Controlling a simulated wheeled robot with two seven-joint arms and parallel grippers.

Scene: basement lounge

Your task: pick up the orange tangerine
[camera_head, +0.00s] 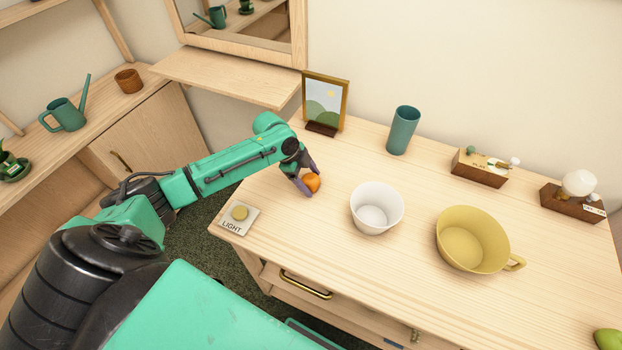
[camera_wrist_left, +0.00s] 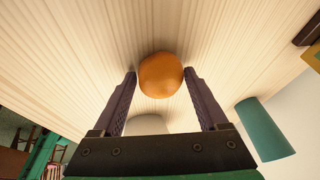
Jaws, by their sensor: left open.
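The orange tangerine (camera_head: 312,183) sits on the light wooden table, left of the white bowl. My left gripper (camera_head: 306,182) is at the tangerine, with its dark fingers reaching down beside it. In the left wrist view the tangerine (camera_wrist_left: 161,74) lies at the fingertips, between the two spread fingers of the left gripper (camera_wrist_left: 161,76). The fingers look open, with a small gap on at least one side; whether either one touches it is hard to tell. My right gripper is not in view.
A white bowl (camera_head: 376,207) stands right of the tangerine, then a yellow cup (camera_head: 470,239). A picture frame (camera_head: 325,103) and teal cup (camera_head: 403,130) stand behind. A light switch plate (camera_head: 239,217) lies at the table's left edge. Bare tabletop lies between the tangerine and the teal cup.

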